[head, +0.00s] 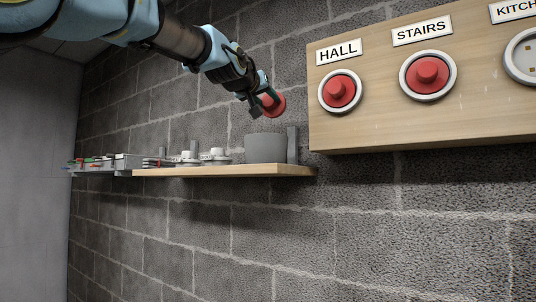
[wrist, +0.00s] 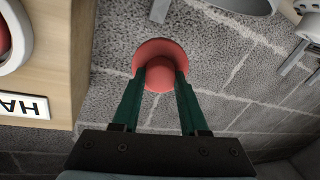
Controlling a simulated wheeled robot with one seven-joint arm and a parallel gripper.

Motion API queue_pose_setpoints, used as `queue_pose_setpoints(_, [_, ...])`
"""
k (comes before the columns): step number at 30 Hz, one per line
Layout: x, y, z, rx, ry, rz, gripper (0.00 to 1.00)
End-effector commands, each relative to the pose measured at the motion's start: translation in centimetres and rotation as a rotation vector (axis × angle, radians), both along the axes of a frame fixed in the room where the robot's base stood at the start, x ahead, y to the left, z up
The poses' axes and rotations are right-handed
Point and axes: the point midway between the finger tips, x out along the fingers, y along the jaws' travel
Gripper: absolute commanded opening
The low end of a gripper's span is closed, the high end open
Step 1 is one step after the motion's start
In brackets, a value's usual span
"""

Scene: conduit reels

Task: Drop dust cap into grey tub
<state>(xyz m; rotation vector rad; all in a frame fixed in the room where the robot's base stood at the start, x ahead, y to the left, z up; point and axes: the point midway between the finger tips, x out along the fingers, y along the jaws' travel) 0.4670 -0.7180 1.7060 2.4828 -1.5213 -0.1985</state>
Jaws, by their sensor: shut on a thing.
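The red dust cap (head: 275,105) is a round disc with a knob. My gripper (head: 263,99) is shut on the knob and holds the cap in the air. In the wrist view the cap (wrist: 158,52) sits between the green fingers of my gripper (wrist: 160,76). The grey tub (head: 265,149) stands upright on the wooden shelf, and the cap appears above it in the head view, with a gap. The inside of the tub is hidden in the head view. Part of a grey rounded thing, probably the tub (wrist: 243,5), shows at the top of the wrist view.
The wooden shelf (head: 225,171) also carries white fittings (head: 190,157) and a grey upright block (head: 292,144). A wooden board (head: 390,118) at right has red-capped HALL (head: 339,91) and STAIRS (head: 428,75) ports and an uncapped KITCH… port (head: 526,55). Block wall lies behind.

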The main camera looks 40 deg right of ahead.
Motion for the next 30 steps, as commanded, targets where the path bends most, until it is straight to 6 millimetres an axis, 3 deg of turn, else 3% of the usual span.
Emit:
queue_pose_setpoints(3, [0.0,0.0,-1.8,0.001,0.003,0.000,0.00])
queue_pose_setpoints(9, [0.0,0.0,-3.4,0.000,0.000,0.000,0.00])
queue_pose_setpoints(21, [0.0,0.0,-3.9,0.000,0.001,0.000,0.00])
queue_pose_setpoints(22, [0.0,0.0,-3.9,0.000,0.001,0.000,0.44])
queue_pose_setpoints(30, [0.0,0.0,-3.9,0.000,0.001,0.000,0.75])
